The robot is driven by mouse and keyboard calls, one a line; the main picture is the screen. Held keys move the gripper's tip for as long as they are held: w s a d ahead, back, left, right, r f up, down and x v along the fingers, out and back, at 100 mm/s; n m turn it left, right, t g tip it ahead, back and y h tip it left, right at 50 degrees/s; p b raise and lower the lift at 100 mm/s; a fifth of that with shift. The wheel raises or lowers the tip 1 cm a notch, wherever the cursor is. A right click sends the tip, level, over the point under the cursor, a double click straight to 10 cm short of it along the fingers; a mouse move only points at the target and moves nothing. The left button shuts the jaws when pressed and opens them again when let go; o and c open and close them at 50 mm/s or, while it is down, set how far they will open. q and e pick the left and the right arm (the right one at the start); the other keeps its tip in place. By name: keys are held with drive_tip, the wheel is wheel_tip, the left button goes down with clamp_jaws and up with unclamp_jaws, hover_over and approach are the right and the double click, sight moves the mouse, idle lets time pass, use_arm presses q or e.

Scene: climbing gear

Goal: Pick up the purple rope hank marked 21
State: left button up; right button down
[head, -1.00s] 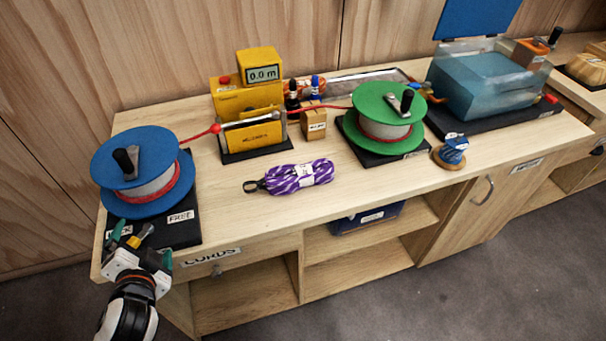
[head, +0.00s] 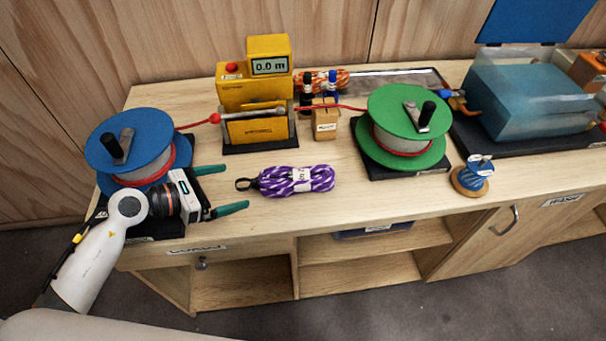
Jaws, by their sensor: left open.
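The purple and white rope hank (head: 280,182) lies on the front middle of the bench top. It has a white paper band around it and a dark loop at its left end. The marking on the band is too small to read. My left gripper (head: 236,190) is open and empty, just left of the hank, with its two green fingers pointing right towards the dark loop. My right gripper is not in view.
A blue reel (head: 130,140) stands behind my left gripper, partly hidden by it. A yellow meter (head: 255,92) reading 0.0 m stands behind the hank. A green reel (head: 382,150) is to its right, with a red cord (head: 345,106) running between. Bare bench top surrounds the hank.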

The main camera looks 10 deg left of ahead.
sight(268, 180)
use_arm(q)
drive_tip(key=p+x, duration=0.1)
drive_tip(key=x, duration=0.4)
drive_tip(key=shift+w+d, duration=0.1)
drive_tip(key=shift+d, duration=0.2)
drive_tip(key=p+x, duration=0.2)
drive_tip(key=x, duration=0.2)
drive_tip(key=shift+d+f, duration=0.2)
drive_tip(key=shift+d, duration=0.1)
drive_tip(key=shift+w+d+f, duration=0.3)
drive_tip(key=shift+w, duration=0.05)
drive_tip(key=shift+s, duration=0.1)
drive_tip(key=c, duration=1.2)
drive_tip(key=shift+r, duration=0.1)
drive_tip(key=shift+c, duration=0.3)
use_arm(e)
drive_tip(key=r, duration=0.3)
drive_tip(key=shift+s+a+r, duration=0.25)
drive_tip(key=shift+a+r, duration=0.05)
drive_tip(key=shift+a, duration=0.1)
